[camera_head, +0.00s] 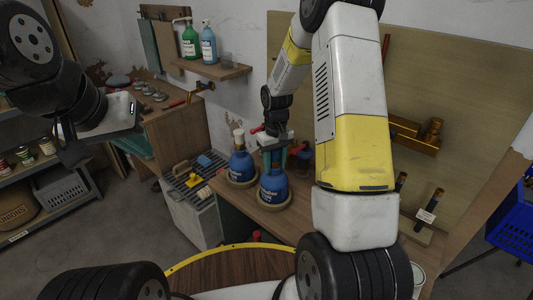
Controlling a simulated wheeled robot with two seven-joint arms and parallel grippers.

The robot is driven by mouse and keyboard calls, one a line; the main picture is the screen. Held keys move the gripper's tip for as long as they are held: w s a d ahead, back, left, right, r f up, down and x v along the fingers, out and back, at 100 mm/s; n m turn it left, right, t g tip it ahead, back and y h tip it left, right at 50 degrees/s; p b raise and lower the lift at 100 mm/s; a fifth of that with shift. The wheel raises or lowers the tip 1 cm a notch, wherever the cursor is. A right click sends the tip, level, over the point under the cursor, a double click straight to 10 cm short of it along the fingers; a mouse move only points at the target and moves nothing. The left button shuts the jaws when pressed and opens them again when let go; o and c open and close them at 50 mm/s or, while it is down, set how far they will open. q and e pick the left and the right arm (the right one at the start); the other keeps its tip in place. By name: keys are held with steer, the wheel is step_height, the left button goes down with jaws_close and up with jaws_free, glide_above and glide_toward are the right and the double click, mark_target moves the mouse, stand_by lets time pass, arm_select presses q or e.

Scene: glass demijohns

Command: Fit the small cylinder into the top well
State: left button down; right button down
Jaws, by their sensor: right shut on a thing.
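Two blue labelled demijohns stand on round bases on the wooden bench. The left one (242,166) has a pale stopper (239,137) upright in its neck. My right gripper (274,158) points down directly over the neck of the right demijohn (273,188). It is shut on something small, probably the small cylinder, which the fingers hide. I cannot tell whether it touches the neck's opening. My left gripper (72,150) hangs far off to the left, away from the demijohns; its fingers are dark and unclear.
Dark red-brown items (301,160) stand close right of the demijohns. A grey crate (193,190) with yellow and blue things stands left of the bench. A wall shelf (215,71) holds green and blue pump bottles. My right arm blocks the bench's middle.

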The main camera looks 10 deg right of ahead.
steer(key=shift+f, duration=0.4)
steer(key=c, duration=0.9)
jaws_free()
steer(key=shift+o, duration=0.2)
